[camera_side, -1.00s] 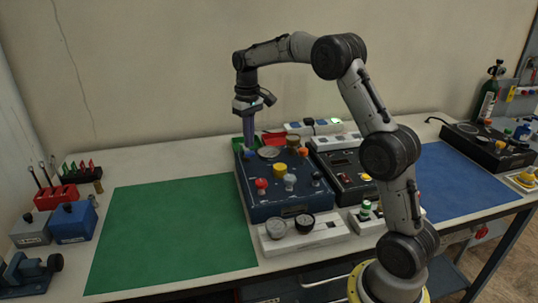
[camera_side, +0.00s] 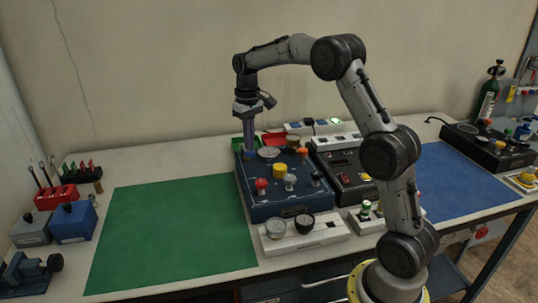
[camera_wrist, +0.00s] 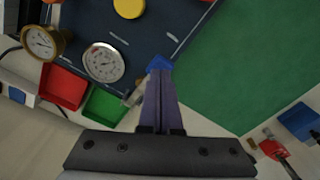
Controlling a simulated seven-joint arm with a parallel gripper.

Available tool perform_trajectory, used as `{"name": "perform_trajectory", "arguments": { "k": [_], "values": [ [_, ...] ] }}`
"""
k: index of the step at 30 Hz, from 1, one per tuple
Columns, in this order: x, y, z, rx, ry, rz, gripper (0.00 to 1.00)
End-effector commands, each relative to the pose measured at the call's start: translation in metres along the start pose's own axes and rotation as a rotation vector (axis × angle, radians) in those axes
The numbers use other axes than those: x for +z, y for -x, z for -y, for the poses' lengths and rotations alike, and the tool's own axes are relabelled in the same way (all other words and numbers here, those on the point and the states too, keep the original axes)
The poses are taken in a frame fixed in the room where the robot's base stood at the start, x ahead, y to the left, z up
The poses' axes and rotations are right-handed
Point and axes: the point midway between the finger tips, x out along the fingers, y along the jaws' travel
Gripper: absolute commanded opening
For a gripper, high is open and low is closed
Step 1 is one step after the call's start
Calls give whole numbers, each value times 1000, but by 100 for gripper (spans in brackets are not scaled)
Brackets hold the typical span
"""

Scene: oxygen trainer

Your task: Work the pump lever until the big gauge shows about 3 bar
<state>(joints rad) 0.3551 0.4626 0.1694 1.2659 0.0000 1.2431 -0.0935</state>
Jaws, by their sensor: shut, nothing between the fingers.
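My gripper (camera_side: 249,143) points down at the back left corner of the dark blue panel (camera_side: 262,207). Its fingers (camera_wrist: 160,78) are together and empty. A blue part (camera_wrist: 159,63) lies at the fingertips, beside a short pale rod; this appears to be the pump lever, partly hidden by the fingers. I cannot tell if the fingers touch it. A large white-faced gauge (camera_wrist: 103,62) sits on the panel beside it and also shows in the side view (camera_side: 268,152). A brass-rimmed gauge (camera_wrist: 43,43) stands nearby. I cannot read either needle surely.
Red (camera_wrist: 63,87) and green (camera_wrist: 104,104) trays lie behind the panel. A yellow knob (camera_side: 280,171), a red knob (camera_side: 261,186) and other controls rise from the panel. The green mat (camera_side: 170,235) to the left is clear.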

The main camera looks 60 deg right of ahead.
Motion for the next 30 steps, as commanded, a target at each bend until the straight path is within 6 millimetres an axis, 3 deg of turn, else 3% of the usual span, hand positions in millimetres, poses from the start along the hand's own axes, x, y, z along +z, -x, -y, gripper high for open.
{"name": "perform_trajectory", "arguments": {
  "k": [30],
  "values": [
    [0, -42, 0, 0, 0, 2, 0]
  ]
}}
